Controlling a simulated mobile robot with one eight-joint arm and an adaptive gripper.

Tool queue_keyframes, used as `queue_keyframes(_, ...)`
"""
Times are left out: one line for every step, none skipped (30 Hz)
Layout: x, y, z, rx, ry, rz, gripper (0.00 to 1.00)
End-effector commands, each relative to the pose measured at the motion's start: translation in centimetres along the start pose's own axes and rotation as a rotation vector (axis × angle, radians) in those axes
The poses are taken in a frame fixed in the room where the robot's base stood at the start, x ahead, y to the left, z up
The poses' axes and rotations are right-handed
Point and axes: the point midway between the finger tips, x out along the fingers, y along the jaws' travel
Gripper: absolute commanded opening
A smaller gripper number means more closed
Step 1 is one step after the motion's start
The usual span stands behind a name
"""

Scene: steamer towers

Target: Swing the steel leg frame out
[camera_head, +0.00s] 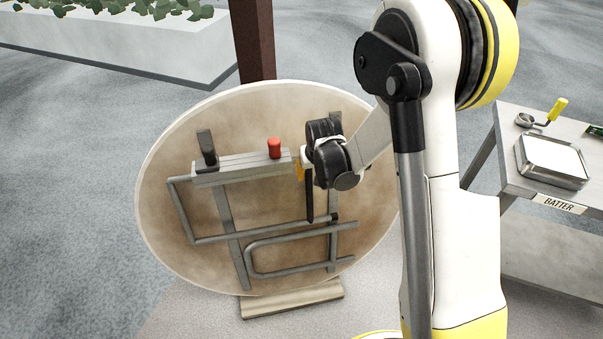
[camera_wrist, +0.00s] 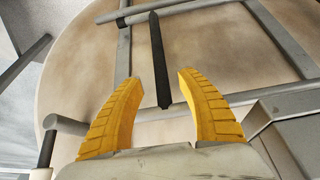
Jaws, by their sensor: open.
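A round tan tabletop (camera_head: 170,160) stands on edge, its underside facing me. Two bent steel tube leg frames lie folded against it: the left leg frame (camera_head: 183,215) and the lower right leg frame (camera_head: 300,238). A box-shaped rail (camera_head: 235,168) carries a red knob (camera_head: 274,148). My gripper (camera_head: 300,170) is by the rail's right end, its fingers mostly hidden by my wrist. In the wrist view my gripper (camera_wrist: 157,80) is open, with a dark bar (camera_wrist: 160,60) showing between its yellow fingers. I cannot tell whether they touch it.
A wooden block (camera_head: 292,300) lies under the tabletop, and a dark red post (camera_head: 253,45) stands behind it. A side table (camera_head: 510,185) at the right holds a metal tray (camera_head: 550,160). A pale planter (camera_head: 130,45) is at the back left. The left floor is clear.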

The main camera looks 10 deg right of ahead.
Motion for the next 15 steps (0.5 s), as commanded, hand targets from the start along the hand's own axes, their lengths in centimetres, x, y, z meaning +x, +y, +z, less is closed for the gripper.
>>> queue_keyframes(0.6, 0.0, 0.1, 0.0, -0.001, 0.0, 0.45)
queue_keyframes(0.9, 0.0, 0.1, 0.0, -0.001, 0.0, 0.45)
queue_keyframes(1.5, 0.0, 0.1, 0.0, -0.001, 0.0, 0.45)
queue_keyframes(2.0, 0.0, 0.1, 0.0, -0.001, 0.0, 0.45)
queue_keyframes(2.5, 0.0, 0.1, 0.0, -0.001, 0.0, 0.45)
queue_keyframes(3.3, 0.0, 0.2, 0.0, -0.001, 0.0, 0.45)
queue_keyframes(4.0, 0.0, 0.2, 0.0, -0.001, 0.0, 0.45)
queue_keyframes(4.6, 0.0, 0.2, 0.0, 0.0, 0.0, 0.45)
queue_keyframes(5.5, 0.0, 0.2, 0.0, 0.0, 0.0, 0.45)
queue_keyframes(6.1, 0.0, 0.2, 0.0, 0.0, 0.0, 0.45)
queue_keyframes(6.7, 0.0, 0.2, 0.0, 0.0, 0.0, 0.45)
queue_keyframes(7.5, 0.0, 0.1, 0.0, 0.0, 0.0, 0.45)
queue_keyframes(8.0, 0.0, 0.1, 0.0, 0.0, 0.0, 0.45)
queue_keyframes(8.4, 0.0, 0.1, 0.0, 0.0, 0.0, 0.45)
queue_keyframes(9.0, 0.0, 0.1, 0.0, 0.0, 0.0, 0.45)
